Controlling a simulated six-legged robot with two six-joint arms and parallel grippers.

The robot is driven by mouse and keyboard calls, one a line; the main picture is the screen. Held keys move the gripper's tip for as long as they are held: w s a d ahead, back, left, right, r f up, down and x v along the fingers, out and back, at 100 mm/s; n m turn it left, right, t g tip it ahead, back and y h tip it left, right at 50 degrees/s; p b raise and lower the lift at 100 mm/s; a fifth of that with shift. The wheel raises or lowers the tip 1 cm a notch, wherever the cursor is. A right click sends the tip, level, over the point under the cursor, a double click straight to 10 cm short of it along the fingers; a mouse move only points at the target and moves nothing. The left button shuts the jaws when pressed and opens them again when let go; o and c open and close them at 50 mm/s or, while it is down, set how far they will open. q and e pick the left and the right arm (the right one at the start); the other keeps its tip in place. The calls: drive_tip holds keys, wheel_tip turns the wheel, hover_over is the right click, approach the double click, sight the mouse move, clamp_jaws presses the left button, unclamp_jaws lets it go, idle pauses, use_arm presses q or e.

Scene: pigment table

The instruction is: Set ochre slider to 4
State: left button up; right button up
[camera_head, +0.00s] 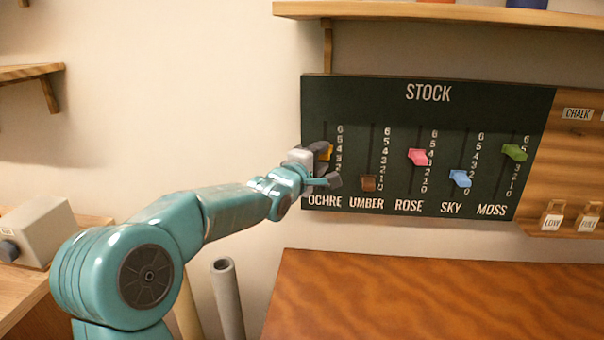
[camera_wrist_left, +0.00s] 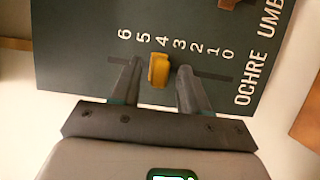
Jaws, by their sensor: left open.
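The dark STOCK board (camera_head: 530,105) hangs on the wall with labelled sliders in vertical slots. The yellow ochre slider (camera_head: 327,153) is at its left end, partly hidden by my left gripper (camera_head: 328,166). In the left wrist view, the ochre slider (camera_wrist_left: 158,72) sits about level with the 4 on its scale. My left gripper (camera_wrist_left: 159,66) is open there, one finger on the 5-6 side of the slider and the other on the 2-3 side. Gaps show between the slider and both fingers.
Brown umber (camera_head: 369,184), pink rose (camera_head: 419,157), blue sky (camera_head: 460,178) and green moss (camera_head: 514,152) sliders stand to the right. A shelf (camera_head: 440,13) is above the board. A wooden table (camera_head: 430,300) lies below.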

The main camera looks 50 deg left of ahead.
use_arm(q)
drive_tip(key=b+v, duration=0.2)
drive_tip(key=v, duration=1.2)
drive_tip(key=shift+s, duration=0.2)
